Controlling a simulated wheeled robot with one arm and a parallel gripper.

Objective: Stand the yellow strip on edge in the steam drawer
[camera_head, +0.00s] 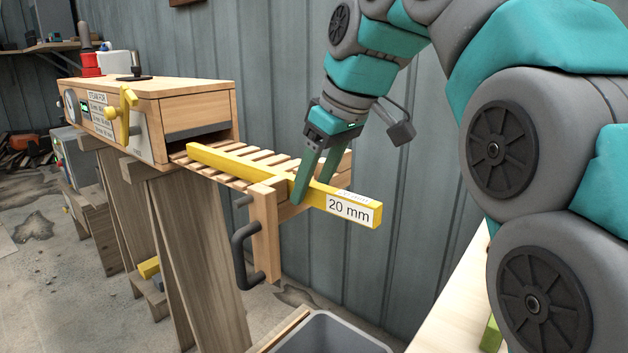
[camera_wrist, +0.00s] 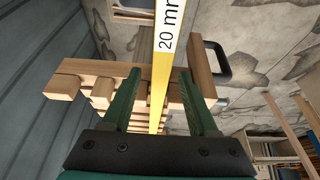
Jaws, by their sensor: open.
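The yellow strip (camera_head: 225,161), labelled "20 mm", lies lengthwise over the pulled-out slatted steam drawer (camera_head: 262,218). Its near, labelled end sticks out past the drawer's wooden front. My gripper (camera_head: 308,193) is open above the drawer, with its green fingers down beside the strip near the labelled end. In the wrist view the strip (camera_wrist: 158,92) runs between the two spread fingers of my gripper (camera_wrist: 160,73), with a gap on each side. The drawer front (camera_wrist: 203,62) with its dark handle lies beyond the fingers. I cannot tell how firmly the strip rests on the slats.
The wooden steam box (camera_head: 190,106) stands behind the drawer on plank trestles, its opening facing the drawer. A grey bin (camera_head: 335,333) stands below, and a pale bench edge (camera_head: 450,295) is at the right. A corrugated wall (camera_head: 290,70) runs close behind the drawer.

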